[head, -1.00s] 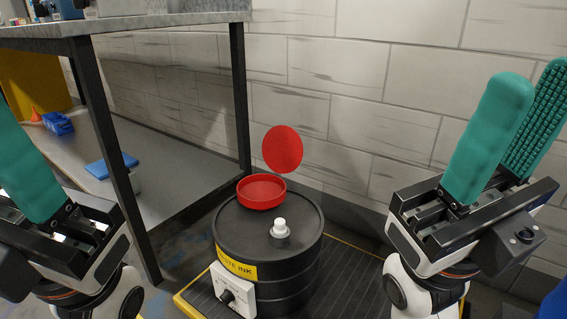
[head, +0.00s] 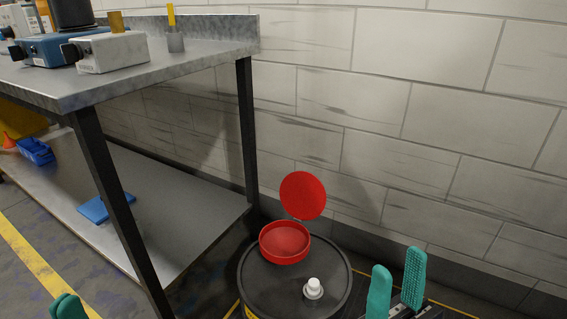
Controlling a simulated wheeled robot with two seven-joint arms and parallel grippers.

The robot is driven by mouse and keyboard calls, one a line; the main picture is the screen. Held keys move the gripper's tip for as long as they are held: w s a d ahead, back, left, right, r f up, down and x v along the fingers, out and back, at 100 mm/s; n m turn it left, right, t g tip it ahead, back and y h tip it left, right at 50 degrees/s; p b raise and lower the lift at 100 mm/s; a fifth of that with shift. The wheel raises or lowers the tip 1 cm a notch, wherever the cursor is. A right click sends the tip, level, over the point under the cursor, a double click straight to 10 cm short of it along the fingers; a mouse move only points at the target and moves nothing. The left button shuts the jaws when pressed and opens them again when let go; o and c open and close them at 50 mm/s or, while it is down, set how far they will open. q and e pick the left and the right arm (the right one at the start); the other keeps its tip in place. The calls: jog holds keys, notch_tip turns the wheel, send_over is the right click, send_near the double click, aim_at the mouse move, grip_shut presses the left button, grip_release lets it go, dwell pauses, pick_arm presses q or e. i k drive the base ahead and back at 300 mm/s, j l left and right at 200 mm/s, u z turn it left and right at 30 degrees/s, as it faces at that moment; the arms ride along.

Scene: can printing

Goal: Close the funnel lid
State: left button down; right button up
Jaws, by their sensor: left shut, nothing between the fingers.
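The red round funnel lid (head: 303,195) stands open, raised behind the red funnel (head: 286,244). The funnel sits on top of the black drum (head: 260,284), towards its back left. A white cap (head: 313,288) is on the drum top, nearer the front. My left gripper (head: 67,308) shows only its green fingertips at the bottom left edge, shut and well away from the drum. My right gripper (head: 396,285) is at the lower right, beside the drum, with its two green fingers apart and nothing between them. Neither gripper touches the lid.
A metal workbench (head: 200,60) stands at the left, with blue and white devices on top. Its dark leg (head: 247,130) is close behind the funnel. A blue item (head: 105,207) lies on the lower shelf. A block wall (head: 440,110) runs behind the drum.

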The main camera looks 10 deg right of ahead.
aim_at(302, 194)
jog(key=i+j+z, duration=0.2)
jog(key=z, duration=0.25)
jog(key=i+j+z, duration=0.1)
jog(key=j+z, duration=0.35)
jog(key=i+j+z, duration=0.1)
jog(key=j+z, duration=0.15)
jog(key=z, duration=1.1)
